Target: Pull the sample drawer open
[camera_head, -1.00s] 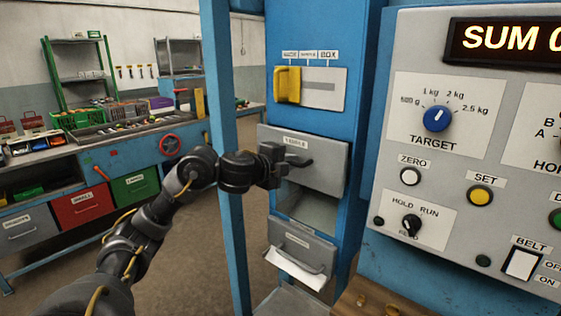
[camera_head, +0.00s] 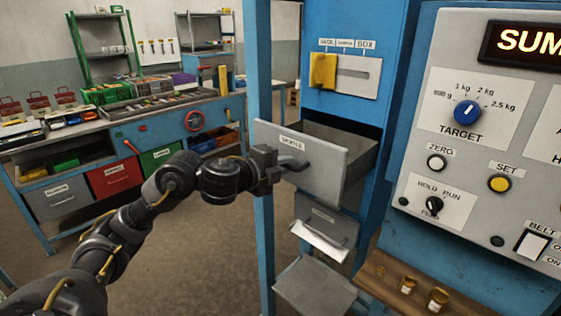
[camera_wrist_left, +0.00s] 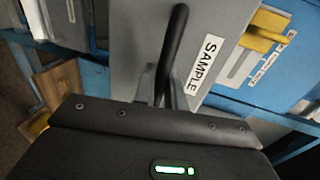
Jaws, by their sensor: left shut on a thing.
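The sample drawer (camera_head: 327,174) is a grey metal drawer with a dark bar handle (camera_head: 318,161) and a white label. It stands well out of the blue cabinet, and its open top and side wall show in the head view. My left gripper (camera_head: 279,168) is shut on the handle at the drawer's front. In the left wrist view, the drawer front (camera_wrist_left: 190,30) with its SAMPLE label fills the middle, and the handle (camera_wrist_left: 174,50) runs down between the fingers; the fingertips are partly hidden by the gripper body. My right gripper is not in view.
Below is a second grey drawer (camera_head: 325,226) with a paper in it, then a grey tray (camera_head: 315,287). A yellow slider (camera_head: 323,71) sits above. A control panel (camera_head: 480,140) is at the right, over a wooden shelf (camera_head: 400,282) with small jars. Floor lies open at the left.

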